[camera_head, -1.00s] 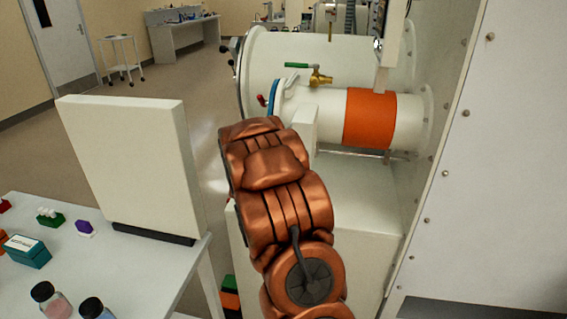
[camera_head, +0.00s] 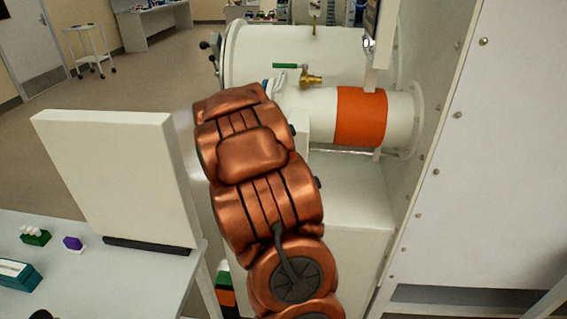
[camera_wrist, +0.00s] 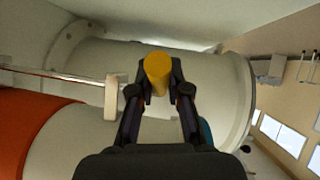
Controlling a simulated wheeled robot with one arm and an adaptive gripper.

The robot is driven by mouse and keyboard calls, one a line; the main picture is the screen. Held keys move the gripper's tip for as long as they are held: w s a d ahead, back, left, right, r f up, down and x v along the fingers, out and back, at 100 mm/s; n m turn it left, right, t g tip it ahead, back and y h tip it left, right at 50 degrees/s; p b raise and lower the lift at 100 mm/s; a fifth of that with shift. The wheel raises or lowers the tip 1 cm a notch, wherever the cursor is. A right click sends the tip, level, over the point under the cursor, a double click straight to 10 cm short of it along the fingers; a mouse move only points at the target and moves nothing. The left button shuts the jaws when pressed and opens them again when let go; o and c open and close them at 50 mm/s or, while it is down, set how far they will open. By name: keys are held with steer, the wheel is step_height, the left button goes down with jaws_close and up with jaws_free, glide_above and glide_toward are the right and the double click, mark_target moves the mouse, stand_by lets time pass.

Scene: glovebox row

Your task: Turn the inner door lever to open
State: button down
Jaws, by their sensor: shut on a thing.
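My gripper (camera_wrist: 160,88) is shut on a yellow cylindrical handle (camera_wrist: 158,70), which sits between its fingertips in the wrist view. Whether this is the inner door lever's grip cannot be told for sure; where it joins is hidden behind the fingers. In the head view my copper arm hides the gripper and the handle. The small white airlock tube (camera_head: 312,112) with an orange band (camera_head: 360,117) lies beyond the arm and joins the glovebox wall at right. A brass valve (camera_head: 311,79) with a green lever (camera_head: 286,66) stands above it.
A large white cylinder (camera_head: 300,45) lies behind the small tube; it fills the upper wrist view (camera_wrist: 205,80). A white bench (camera_head: 110,285) with an upright white panel (camera_head: 115,175) stands left of my arm. The glovebox wall (camera_head: 490,150) closes off the right. Open floor lies at upper left.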

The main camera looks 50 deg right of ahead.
steer(key=shift+r, duration=0.1)
steer(key=c, duration=1.1)
jaws_free()
steer(key=shift+v, duration=5.95)
steer(key=shift+a, duration=0.15)
